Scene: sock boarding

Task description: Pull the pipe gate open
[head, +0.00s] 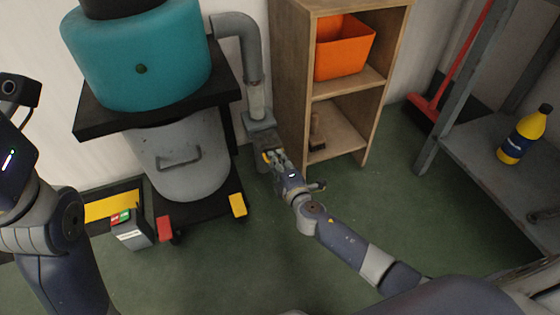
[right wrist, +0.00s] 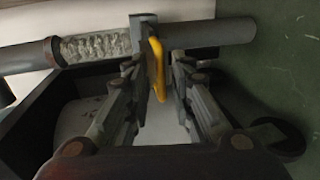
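The pipe gate (head: 259,122) is a grey flange plate on the grey pipe, just below a clear pipe section. In the right wrist view the gate plate (right wrist: 143,42) stands across the pipe, with a yellow handle (right wrist: 157,68) on it. My right gripper (head: 270,158) is at the gate, and its fingers (right wrist: 165,75) stand on either side of the yellow handle. A gap shows between the handle and the right-hand finger, so the gripper looks open. My left arm is at the left edge; its gripper is out of the picture.
A teal-topped machine with a grey bin (head: 180,165) stands left of the pipe on a dark wheeled frame. A wooden shelf (head: 290,90) with an orange bin (head: 343,48) stands close on the right. A grey bench (head: 500,175) is farther right. Green floor is free between.

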